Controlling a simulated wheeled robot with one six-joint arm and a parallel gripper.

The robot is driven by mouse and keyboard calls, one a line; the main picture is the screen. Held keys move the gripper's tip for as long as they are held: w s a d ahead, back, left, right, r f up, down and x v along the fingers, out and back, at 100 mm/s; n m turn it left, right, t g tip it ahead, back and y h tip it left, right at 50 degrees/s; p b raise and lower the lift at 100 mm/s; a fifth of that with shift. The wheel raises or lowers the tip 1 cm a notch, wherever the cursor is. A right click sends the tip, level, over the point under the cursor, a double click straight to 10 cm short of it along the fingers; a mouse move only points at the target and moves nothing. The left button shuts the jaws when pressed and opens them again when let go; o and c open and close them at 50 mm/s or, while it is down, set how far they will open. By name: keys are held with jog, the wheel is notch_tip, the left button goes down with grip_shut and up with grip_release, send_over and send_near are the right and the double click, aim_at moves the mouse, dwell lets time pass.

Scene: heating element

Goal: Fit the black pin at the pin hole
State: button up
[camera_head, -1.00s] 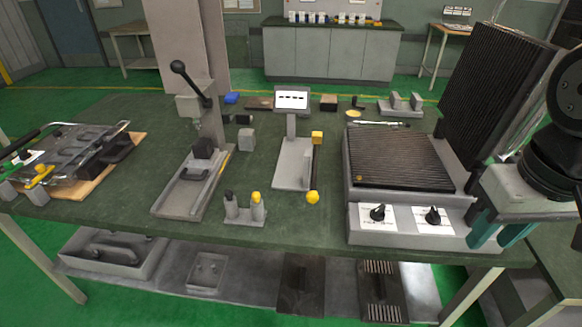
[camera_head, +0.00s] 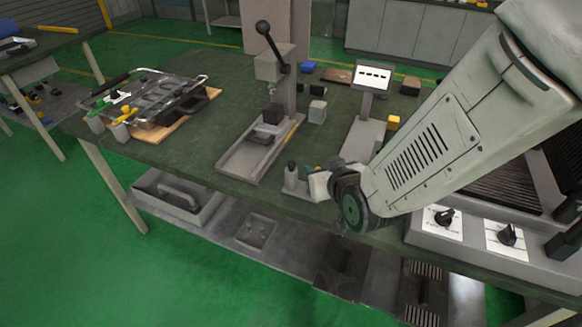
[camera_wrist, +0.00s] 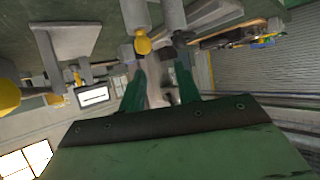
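The black pin (camera_head: 291,170) stands upright with a dark top in the small grey holder (camera_head: 294,188) near the table's front edge. My gripper (camera_head: 314,182) is just right of it, and my arm hides part of the holder. In the wrist view, which is turned over, the green fingers of my gripper (camera_wrist: 158,75) are apart with nothing clearly held. The black pin's dark end (camera_wrist: 182,38) is close to the right finger, and the yellow-topped pin (camera_wrist: 142,44) is beside it. I cannot make out the pin hole.
A lever press (camera_head: 270,130) stands behind the holder. A display stand (camera_head: 372,78) is to its right. A grill with knobs (camera_head: 460,232) is at the right, partly behind my arm. A clamp fixture (camera_head: 160,102) on a wooden board is at the left.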

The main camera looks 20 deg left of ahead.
aim_at(293, 166)
jog(key=shift+n+y, duration=0.3)
jog(key=shift+y, duration=0.1)
jog(key=w+a+f, duration=0.1)
jog(key=a, duration=0.1)
jog(key=w+a+f, duration=0.1)
jog(key=a+f, duration=0.1)
jog(key=a, duration=0.1)
jog(key=w+a+f, duration=0.1)
jog(key=w+a, duration=0.1)
jog(key=shift+a+f, duration=0.3)
jog(key=shift+c, duration=0.3)
grip_shut()
